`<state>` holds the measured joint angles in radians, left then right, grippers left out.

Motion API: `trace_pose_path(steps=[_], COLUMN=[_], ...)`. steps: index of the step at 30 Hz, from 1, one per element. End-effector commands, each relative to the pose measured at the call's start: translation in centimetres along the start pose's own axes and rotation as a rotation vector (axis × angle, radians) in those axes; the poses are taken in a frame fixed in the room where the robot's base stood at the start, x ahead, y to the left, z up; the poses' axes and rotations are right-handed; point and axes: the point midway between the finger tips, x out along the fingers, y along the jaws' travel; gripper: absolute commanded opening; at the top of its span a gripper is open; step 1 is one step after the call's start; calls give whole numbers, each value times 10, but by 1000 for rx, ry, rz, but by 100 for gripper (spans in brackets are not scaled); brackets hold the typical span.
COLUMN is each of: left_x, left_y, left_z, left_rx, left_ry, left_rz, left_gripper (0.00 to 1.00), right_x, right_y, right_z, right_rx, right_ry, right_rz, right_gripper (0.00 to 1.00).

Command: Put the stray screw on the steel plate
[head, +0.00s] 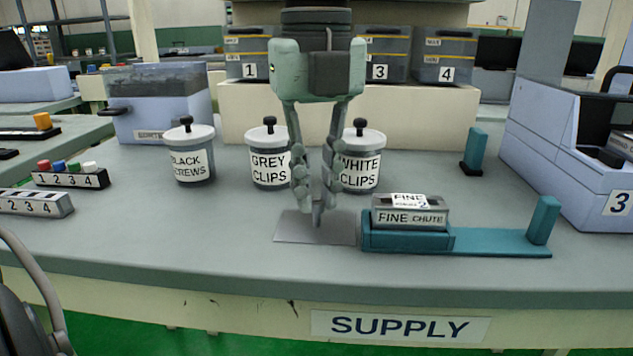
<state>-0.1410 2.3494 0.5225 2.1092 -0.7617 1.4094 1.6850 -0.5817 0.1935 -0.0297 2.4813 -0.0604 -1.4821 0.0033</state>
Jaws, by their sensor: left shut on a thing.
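My left gripper (316,190) comes down from above at the middle of the head view. Its fingers are closed on a small, thin grey piece, the stray screw (317,216), mostly hidden between the fingertips. The screw's lower end shows over the flat grey steel plate (295,232). I cannot tell whether it touches the plate. The plate lies on the bench, just left of the teal fine chute fixture (400,240). My right gripper is not in view.
Lidded jars of black screws (191,168), grey clips (268,172) and white clips (361,174) stand behind the plate. A teal post (543,218) stands at right. Numbered bins (250,70) line the back. The bench front left of the plate is clear.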

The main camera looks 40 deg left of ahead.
Motion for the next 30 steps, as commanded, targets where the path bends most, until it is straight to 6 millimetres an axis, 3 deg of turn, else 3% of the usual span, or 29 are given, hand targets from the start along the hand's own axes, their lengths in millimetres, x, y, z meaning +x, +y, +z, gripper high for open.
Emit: trace_pose_path(steps=[3, 4, 9, 20, 23, 27, 30], left_x=[1, 0, 0, -1, -4, -37, -61], left_y=[0, 0, 0, 0, 0, -1, -1], left_z=[0, 0, 0, 0, 0, 0, 0], left_rx=[0, 0, 0, 0, 0, -1, -1], left_ry=[0, 0, 0, 0, 0, -5, -4], left_rz=[0, 0, 0, 0, -1, -4, -3], left_gripper=[0, 16, 35, 35, 35, 35, 35], right_x=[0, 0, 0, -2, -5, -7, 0], right_y=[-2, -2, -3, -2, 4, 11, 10], right_z=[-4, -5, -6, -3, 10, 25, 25], right_rx=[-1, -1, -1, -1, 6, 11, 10], right_ry=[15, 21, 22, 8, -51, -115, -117], right_rz=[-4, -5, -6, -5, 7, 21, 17], right_gripper=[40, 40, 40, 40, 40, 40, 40])
